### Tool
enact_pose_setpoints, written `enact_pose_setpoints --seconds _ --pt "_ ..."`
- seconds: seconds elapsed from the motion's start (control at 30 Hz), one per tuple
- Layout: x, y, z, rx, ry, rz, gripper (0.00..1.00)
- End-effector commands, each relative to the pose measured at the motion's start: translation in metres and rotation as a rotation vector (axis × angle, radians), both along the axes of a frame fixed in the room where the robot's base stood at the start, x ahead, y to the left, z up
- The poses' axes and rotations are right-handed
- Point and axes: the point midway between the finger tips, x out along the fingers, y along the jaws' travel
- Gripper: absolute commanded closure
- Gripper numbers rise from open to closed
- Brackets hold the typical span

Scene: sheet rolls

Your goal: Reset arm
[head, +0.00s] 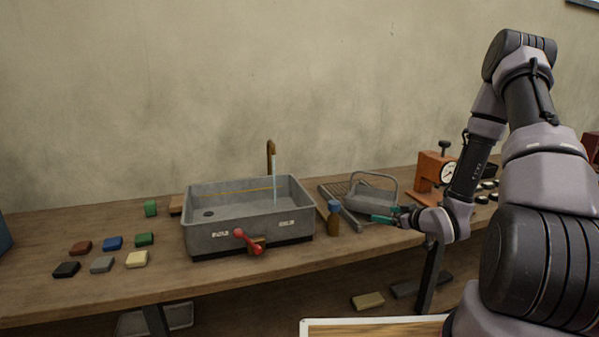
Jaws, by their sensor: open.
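My arm rises at the right of the head view and bends down to the left over the workbench (90,287). My gripper (376,217) is at its end, with teal fingertips pointing left. It is open, and I see nothing between the fingers. It is in front of a grey metal carrier with a looped handle (368,190), and to the right of a brown bottle with a blue cap (334,220). I cannot tell how far it is from the carrier.
A grey sink (205,240) with a running tap (271,158) and a red lever (247,242) stands mid-bench. Several coloured blocks (112,243) lie at left. An orange press with a gauge (430,172) stands at right. A wood-topped surface (375,327) is at the bottom.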

Motion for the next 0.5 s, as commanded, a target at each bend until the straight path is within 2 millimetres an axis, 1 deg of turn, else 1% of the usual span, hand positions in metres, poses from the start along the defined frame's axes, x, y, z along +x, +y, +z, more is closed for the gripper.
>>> enact_pose_setpoints --seconds 0.03,0.1,0.17,0.27,0.3,0.37,0.5 --pt "0.007 -0.005 0.017 -0.034 0.019 -0.016 0.13" --pt "0.014 -0.016 0.035 -0.073 0.067 -0.053 0.13" --pt "0.017 -0.023 0.053 -0.101 0.106 -0.089 0.13" --pt "0.018 -0.035 0.084 -0.136 0.166 -0.158 0.13" --pt "0.017 -0.039 0.098 -0.146 0.188 -0.187 0.13" --pt "0.013 -0.044 0.119 -0.155 0.220 -0.231 0.13" --pt "-0.004 -0.051 0.169 -0.152 0.290 -0.339 0.13"
